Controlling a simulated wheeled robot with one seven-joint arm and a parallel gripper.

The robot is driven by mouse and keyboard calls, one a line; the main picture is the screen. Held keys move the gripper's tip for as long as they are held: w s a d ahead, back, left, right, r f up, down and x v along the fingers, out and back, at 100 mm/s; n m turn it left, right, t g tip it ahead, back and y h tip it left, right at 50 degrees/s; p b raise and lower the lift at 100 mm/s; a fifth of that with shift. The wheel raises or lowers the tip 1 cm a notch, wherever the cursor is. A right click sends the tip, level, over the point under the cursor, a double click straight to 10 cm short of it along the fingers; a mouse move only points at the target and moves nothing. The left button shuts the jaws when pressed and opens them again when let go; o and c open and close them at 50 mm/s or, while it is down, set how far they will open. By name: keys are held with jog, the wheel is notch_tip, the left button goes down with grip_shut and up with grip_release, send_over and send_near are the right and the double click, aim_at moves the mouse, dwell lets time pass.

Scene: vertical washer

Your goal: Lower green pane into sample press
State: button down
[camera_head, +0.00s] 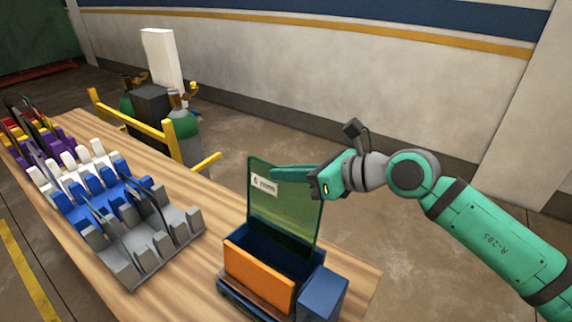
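The green pane (285,215) is a translucent upright sheet with a small white label near its top left. My gripper (275,175) reaches in from the right, its fingers level at the upper part of the pane, and appears shut on it. The sample press (325,293) is a dark blue box with an orange front plate (258,279), at the near right end of the table. The pane stands over the press's back part. Its lower edge is hidden by the press, so I cannot tell how deep it sits or whether it touches bottom.
Slotted racks in grey (148,250), blue (102,205), white (78,168) and other colours line the left of the wooden table (205,262), several holding thin panes. A yellow-railed cart (150,130) with cylinders stands behind. Bare tabletop lies between the grey rack and the press.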

aim_at(281, 205)
jog(key=shift+s+a+f, duration=0.15)
jog(key=shift+f, duration=1.3)
jog(key=shift+s+a+f, duration=0.1)
jog(key=shift+s+f, duration=0.1)
jog(key=shift+f, duration=1.3)
jog(key=shift+s+a+f, duration=0.15)
jog(key=shift+f, duration=1.3)
jog(key=c, duration=1.9)
grip_release()
jog(key=shift+f, duration=0.15)
jog(key=shift+s, duration=0.1)
jog(key=shift+r, duration=4.05)
